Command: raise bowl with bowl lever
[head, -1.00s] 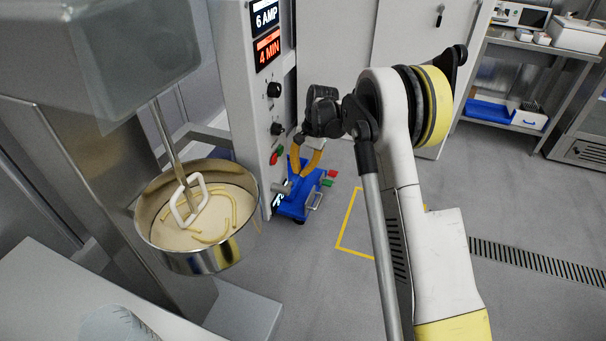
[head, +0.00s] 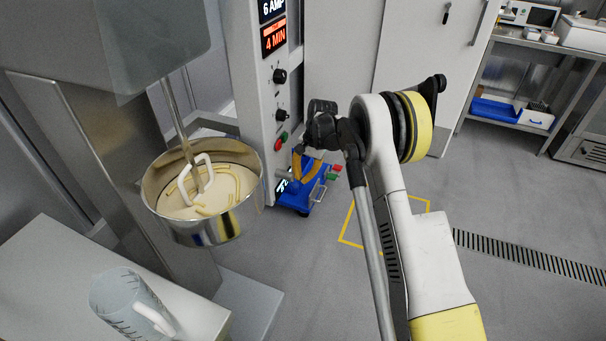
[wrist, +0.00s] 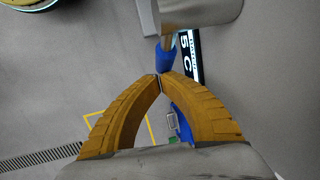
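The steel mixing bowl (head: 185,232) hangs under the mixer at left, holding pale dough with a white beater in it. The bowl lever (wrist: 167,55) is a grey arm with a blue handle. In the head view it sticks out from the panel's lower side, its blue end (head: 293,187) hard to separate from a blue cart behind. My gripper (wrist: 160,77) has two curved yellow-brown fingers whose tips meet right at the blue handle. The handle shows beyond the tips, not clearly between them. In the head view the gripper (head: 297,178) is at the lever.
The control panel (head: 268,100) stands beside the bowl. A blue cart (head: 312,190) is on the floor behind the lever. A clear jug (head: 125,305) stands on a counter (head: 45,275) at front left. The floor right of my arm is open.

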